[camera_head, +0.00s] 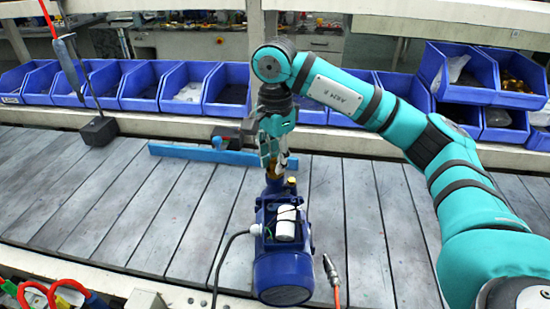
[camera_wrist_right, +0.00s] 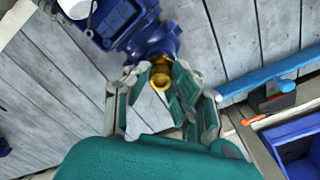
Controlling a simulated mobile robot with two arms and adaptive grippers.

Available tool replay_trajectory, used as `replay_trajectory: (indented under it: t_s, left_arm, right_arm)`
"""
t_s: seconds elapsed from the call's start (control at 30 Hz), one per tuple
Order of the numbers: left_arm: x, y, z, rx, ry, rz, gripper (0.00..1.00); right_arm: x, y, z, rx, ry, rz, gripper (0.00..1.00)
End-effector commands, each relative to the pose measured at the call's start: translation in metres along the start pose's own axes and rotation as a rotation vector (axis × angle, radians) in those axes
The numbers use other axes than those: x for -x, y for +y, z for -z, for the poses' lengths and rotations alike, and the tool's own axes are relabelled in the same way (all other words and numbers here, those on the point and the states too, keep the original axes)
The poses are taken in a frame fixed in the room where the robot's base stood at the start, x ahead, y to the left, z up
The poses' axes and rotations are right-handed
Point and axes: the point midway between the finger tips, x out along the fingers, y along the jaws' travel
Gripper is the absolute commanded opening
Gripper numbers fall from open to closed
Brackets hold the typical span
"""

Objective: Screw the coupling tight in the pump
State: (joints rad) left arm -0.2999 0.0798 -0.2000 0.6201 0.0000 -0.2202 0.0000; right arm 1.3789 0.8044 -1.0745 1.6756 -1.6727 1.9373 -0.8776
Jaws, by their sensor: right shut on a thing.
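The blue pump (camera_head: 284,270) stands on the slatted bench, with a white cylinder on its side and a grey cable leaving it. It also shows in the wrist view (camera_wrist_right: 155,38). The brass-yellow coupling (camera_wrist_right: 159,80) is at the pump's blue port, between my right fingers. My right gripper (camera_head: 272,165) comes down from above and is shut on the coupling; it fills the lower middle of the wrist view (camera_wrist_right: 161,88). The fingers hide part of the coupling, and I cannot tell how deep its thread sits. My left gripper is not in view.
A blue rail (camera_head: 230,155) lies behind the pump, with a small grey device beside it. A hose with a metal end (camera_head: 331,268) lies right of the pump. Blue bins (camera_head: 182,88) line the back.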

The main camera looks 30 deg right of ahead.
Motion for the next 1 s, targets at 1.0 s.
replay_trajectory:
  t_s: [1.0]
  left_arm:
    - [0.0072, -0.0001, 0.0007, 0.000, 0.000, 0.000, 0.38]
  right_arm:
    - [-0.0006, -0.0002, -0.0005, -0.583, 0.000, 0.000, 0.00]
